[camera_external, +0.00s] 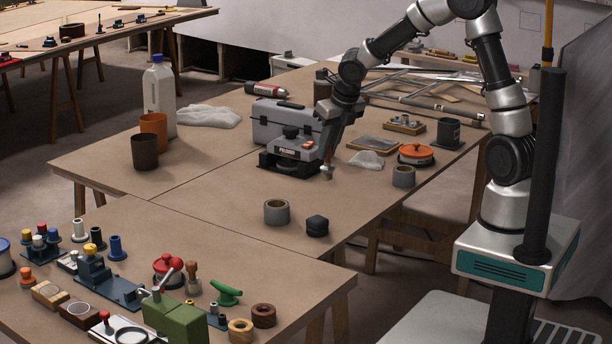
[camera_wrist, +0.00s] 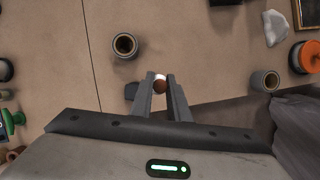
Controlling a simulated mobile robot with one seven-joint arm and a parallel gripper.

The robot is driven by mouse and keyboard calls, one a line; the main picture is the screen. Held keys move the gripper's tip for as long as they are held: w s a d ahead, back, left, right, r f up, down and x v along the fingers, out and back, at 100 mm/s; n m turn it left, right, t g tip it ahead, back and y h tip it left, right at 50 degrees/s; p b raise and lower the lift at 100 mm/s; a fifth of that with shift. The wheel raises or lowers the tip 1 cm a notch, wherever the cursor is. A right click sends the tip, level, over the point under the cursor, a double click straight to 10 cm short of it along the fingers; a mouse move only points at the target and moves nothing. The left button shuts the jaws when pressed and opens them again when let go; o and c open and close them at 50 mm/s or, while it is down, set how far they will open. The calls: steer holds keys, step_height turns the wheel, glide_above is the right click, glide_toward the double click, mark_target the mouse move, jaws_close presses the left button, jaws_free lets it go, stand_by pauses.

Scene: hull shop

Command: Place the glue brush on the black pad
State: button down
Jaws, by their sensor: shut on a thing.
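My gripper (camera_external: 328,152) is shut on the glue brush (camera_external: 328,172), which hangs above the table just right of the grey polisher. In the wrist view the fingertips (camera_wrist: 161,80) close around the brush's round, red-brown end (camera_wrist: 160,87), with a white part beside it. The rest of the brush is hidden. A dark square base (camera_external: 459,147) lies under a dark mug at the right; I cannot tell if this is the black pad. A small black block (camera_external: 317,226) stands near the table's front edge. It also shows in the wrist view (camera_wrist: 131,91), partly behind a finger.
A grey ring (camera_external: 277,212) stands left of the black block. Another grey ring (camera_external: 403,177), a white cloth (camera_external: 367,160) and an orange-lidded tin (camera_external: 416,155) are to the right. The polisher (camera_external: 296,148) and a grey toolbox (camera_external: 283,122) stand behind. Open tabletop lies in front of my gripper.

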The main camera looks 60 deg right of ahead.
steer(key=s+a+r+n, duration=0.1)
steer(key=a+r, duration=0.1)
steer(key=a, duration=0.4)
steer(key=shift+n+y, duration=0.3)
steer(key=shift+s+a+f+b, duration=0.15)
steer(key=shift+f+b, duration=0.65)
steer(key=shift+f, duration=0.8)
steer(key=shift+s+a+f+b, duration=0.15)
steer(key=shift+f+b, duration=0.6)
steer(key=shift+f, duration=0.8)
steer(key=shift+a+f+b, duration=0.15)
steer(key=shift+f+b, duration=0.65)
steer(key=shift+f, duration=0.8)
steer(key=shift+f, duration=0.15)
steer(key=c, duration=1.7)
jaws_free()
